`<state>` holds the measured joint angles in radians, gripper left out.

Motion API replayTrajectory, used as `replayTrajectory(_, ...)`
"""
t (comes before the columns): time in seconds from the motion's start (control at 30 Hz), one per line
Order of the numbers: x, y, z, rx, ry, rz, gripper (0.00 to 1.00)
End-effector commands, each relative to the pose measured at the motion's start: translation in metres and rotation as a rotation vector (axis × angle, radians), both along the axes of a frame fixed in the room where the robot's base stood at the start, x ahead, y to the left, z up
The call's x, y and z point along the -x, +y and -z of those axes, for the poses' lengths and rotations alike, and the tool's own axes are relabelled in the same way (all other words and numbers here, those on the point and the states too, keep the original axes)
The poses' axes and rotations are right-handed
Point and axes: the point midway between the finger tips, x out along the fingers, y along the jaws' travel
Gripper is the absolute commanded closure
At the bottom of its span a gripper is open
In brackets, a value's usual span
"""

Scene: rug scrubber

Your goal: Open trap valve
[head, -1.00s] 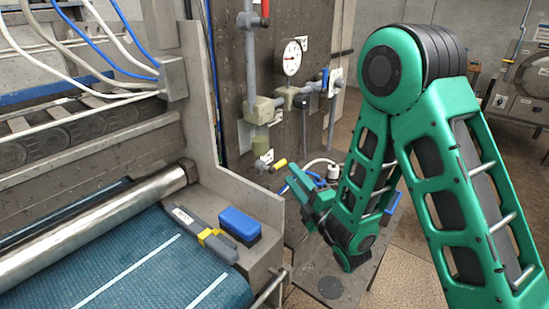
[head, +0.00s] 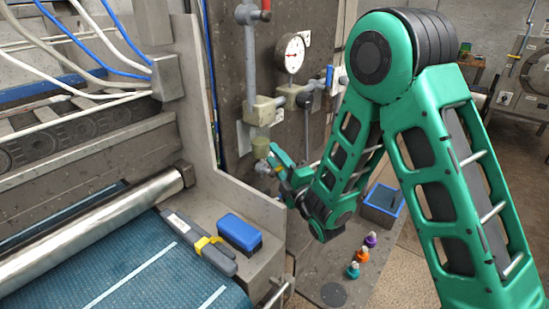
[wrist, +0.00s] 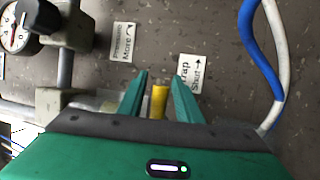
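The trap valve's yellow handle (wrist: 158,101) shows in the wrist view, between my gripper's two green fingers (wrist: 160,78). A gap shows on each side of the handle, so the fingers are open around it and not closed on it. A label (wrist: 194,73) reading "Trap" and "Shut" with an arrow is on the panel just beyond the right finger. In the head view my gripper (head: 278,160) is at the panel, just below the trap's bowl (head: 260,147), and covers the yellow handle there. The valve body is largely hidden.
A gauge (head: 290,53) and pipe fittings (head: 262,111) stand above my gripper. Blue and white hoses (wrist: 262,55) hang right in the wrist view. A blue brush (head: 239,231) lies on the machine ledge. Small colored bottles (head: 362,254) and a blue-rimmed bin (head: 383,204) are lower right.

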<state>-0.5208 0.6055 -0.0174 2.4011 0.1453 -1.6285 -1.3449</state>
Motion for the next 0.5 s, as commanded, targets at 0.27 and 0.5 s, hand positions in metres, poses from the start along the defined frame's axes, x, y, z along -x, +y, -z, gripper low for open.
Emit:
replayTrajectory(0.27,-0.0016,-0.0051,-0.0001,0.000,0.000,0.007,0.83)
replayTrajectory(0.5,-0.0016,-0.0060,0.0001,0.003,-0.002,0.008,1.00)
